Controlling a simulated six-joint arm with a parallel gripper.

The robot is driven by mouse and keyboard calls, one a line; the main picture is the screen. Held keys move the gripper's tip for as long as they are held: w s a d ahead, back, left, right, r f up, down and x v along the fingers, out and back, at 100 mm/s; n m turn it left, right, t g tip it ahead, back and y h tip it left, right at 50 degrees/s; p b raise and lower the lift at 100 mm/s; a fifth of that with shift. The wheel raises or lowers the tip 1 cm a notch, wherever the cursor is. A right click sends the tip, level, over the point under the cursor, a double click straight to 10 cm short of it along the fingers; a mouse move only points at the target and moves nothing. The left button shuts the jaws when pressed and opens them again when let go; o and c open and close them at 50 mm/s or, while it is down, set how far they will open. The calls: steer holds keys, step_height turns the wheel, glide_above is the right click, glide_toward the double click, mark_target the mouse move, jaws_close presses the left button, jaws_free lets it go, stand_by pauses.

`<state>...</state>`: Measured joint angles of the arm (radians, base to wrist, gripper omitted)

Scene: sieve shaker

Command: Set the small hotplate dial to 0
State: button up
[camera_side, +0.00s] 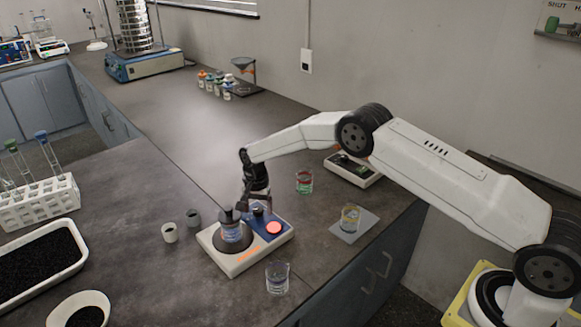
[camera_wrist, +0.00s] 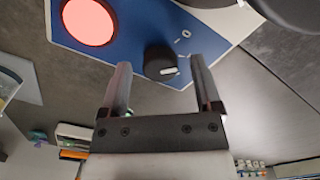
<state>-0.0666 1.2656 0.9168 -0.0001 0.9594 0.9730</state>
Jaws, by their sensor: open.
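The small hotplate (camera_side: 222,258) stands on the bench with a vessel of bluish liquid (camera_side: 232,232) on its round plate. Its blue panel carries a glowing red disc (camera_side: 273,228), also in the wrist view (camera_wrist: 88,20). The black dial (camera_wrist: 160,62) has a white pointer mark on its lower right part. A printed 0 (camera_wrist: 186,34) and a short tick lie above and right of the dial, away from the pointer mark. My gripper (camera_wrist: 160,70) is open, with the dial appearing between its fingertips. Contact cannot be told. In the side view my gripper (camera_side: 257,200) is over the panel.
A clear beaker (camera_side: 278,278) stands close in front of the hotplate. Another beaker (camera_side: 349,218) sits on a grey mat right of it, and a third (camera_side: 304,182) behind. Small cups (camera_side: 170,232) stand left.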

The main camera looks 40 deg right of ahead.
mark_target(258, 209)
steer(key=shift+f, duration=0.1)
steer(key=shift+c, duration=0.3)
jaws_close()
steer(key=shift+n, duration=3)
steer(key=shift+o, duration=0.3)
jaws_free()
steer(key=shift+r, duration=3.9)
